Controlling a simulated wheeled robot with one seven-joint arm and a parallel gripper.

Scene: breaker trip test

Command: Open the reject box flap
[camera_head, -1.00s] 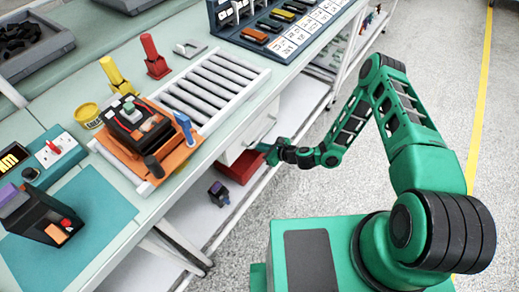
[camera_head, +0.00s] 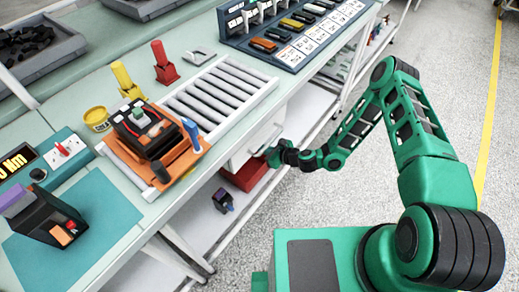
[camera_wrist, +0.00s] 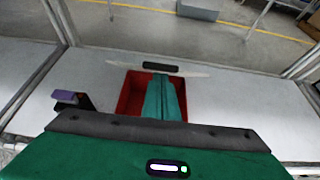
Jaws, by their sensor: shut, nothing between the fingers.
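The red reject box (camera_head: 243,175) is on the lower shelf under the bench, partly hidden by the bench and my gripper. In the wrist view the red box (camera_wrist: 131,98) shows dark red inner walls, with my shut green fingers (camera_wrist: 161,82) over or inside its outline. A pale strip with a dark bar (camera_wrist: 160,67) lies just past the fingertips; I cannot tell whether it is the flap. The flap's position and any contact are unclear. In the head view my gripper (camera_head: 272,158) is at the box's right end, its fingertips hard to see.
A small dark device with a purple top (camera_head: 222,200) stands on the shelf beside the box; it also shows in the wrist view (camera_wrist: 72,100). Bench legs flank the shelf. The floor (camera_head: 345,205) at right is clear.

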